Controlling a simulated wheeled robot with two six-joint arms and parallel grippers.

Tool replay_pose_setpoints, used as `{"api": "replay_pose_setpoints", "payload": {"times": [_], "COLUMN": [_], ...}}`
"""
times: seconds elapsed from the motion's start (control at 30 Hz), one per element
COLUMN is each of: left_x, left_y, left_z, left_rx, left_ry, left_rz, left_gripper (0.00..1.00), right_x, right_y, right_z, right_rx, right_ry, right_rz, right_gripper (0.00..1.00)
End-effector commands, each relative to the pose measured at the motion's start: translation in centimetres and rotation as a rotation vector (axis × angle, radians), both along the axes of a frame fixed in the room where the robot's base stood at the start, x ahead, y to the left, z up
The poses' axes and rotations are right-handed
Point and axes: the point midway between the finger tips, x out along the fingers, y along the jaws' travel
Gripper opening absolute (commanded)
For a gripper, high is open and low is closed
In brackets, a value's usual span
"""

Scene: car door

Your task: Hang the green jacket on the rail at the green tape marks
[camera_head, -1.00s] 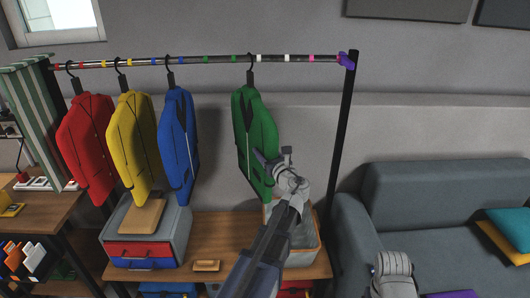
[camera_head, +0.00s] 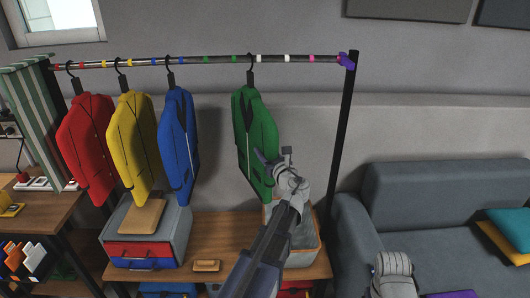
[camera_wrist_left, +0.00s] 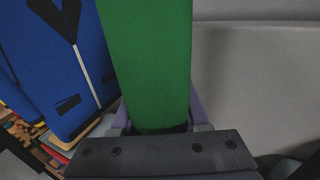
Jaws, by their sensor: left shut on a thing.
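The green jacket (camera_head: 255,135) hangs upright on a black hanger (camera_head: 250,78), whose hook is at the rail (camera_head: 185,61). The hook is just right of the right-hand green tape mark (camera_head: 233,58), close to a white mark. The other green tape mark (camera_head: 205,59) is farther left, toward the blue jacket. My left gripper (camera_head: 273,162) is at the jacket's lower right side and shut on it. In the left wrist view the green cloth (camera_wrist_left: 150,65) fills the space between the fingers, whose tips are mostly hidden. My right gripper's fingers do not show.
Blue (camera_head: 178,140), yellow (camera_head: 131,140) and red (camera_head: 88,145) jackets hang to the left. A bench (camera_head: 225,235) below bears a grey drawer box and an open bin (camera_head: 302,245). The black rail post (camera_head: 341,140) and a grey sofa (camera_head: 440,200) stand at right.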

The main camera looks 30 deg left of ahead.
Motion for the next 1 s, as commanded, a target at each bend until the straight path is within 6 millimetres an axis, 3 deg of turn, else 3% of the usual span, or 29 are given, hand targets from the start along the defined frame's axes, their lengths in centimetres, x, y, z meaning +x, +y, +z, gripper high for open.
{"api": "replay_pose_setpoints", "payload": {"times": [0.53, 1.0], "left_x": [-0.1, -1.4], "left_y": [0.1, 2.2], "left_z": [0.8, 0.7], "left_rx": [0.004, 0.003], "left_ry": [0.001, 0.000], "left_rz": [0.000, 0.001], "left_gripper": [0.00, 0.00], "right_x": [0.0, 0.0], "right_y": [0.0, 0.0], "right_z": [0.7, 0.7], "right_rx": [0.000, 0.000], "right_ry": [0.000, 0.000], "right_rz": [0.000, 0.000], "right_gripper": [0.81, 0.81]}}
